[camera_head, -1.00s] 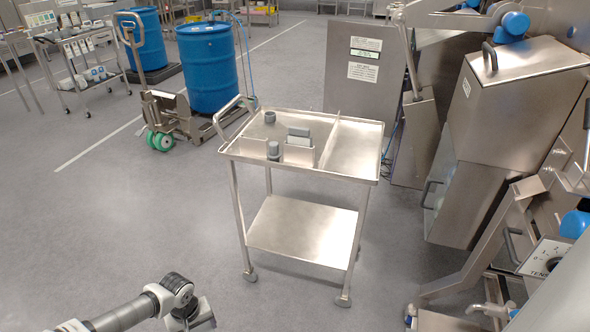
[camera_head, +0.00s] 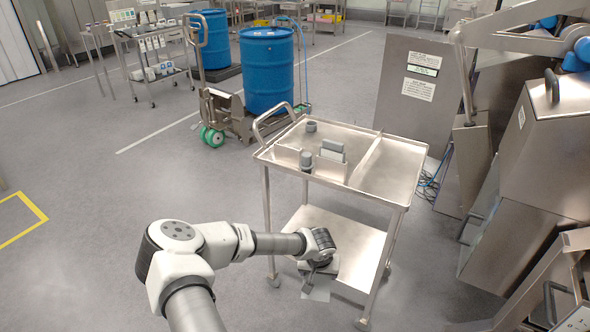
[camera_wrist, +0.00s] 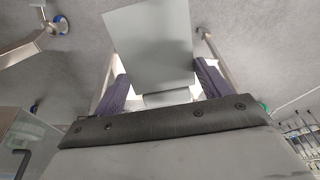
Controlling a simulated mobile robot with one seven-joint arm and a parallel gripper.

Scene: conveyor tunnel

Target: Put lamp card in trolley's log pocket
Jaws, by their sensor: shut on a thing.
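My gripper (camera_head: 318,272) is shut on a flat grey card (camera_head: 317,291), taken as the lamp card, which hangs below the fingers. In the wrist view the card (camera_wrist: 150,45) stands out between the two dark fingers of my gripper (camera_wrist: 158,88). The steel trolley (camera_head: 392,170) stands behind; my gripper is at its front, lower than the top tray. A low upright steel plate (camera_head: 327,168) at the tray's front left edge may be the log pocket; its inside is hidden. A grey block (camera_head: 332,150) stands behind that plate.
A grey cylinder (camera_head: 305,160) and a small grey cup (camera_head: 311,126) are on the tray's left part. A divider (camera_head: 366,158) splits the tray. Steel machinery (camera_head: 550,150) stands right; a pallet truck and blue drums (camera_head: 267,70) stand behind. The left floor is clear.

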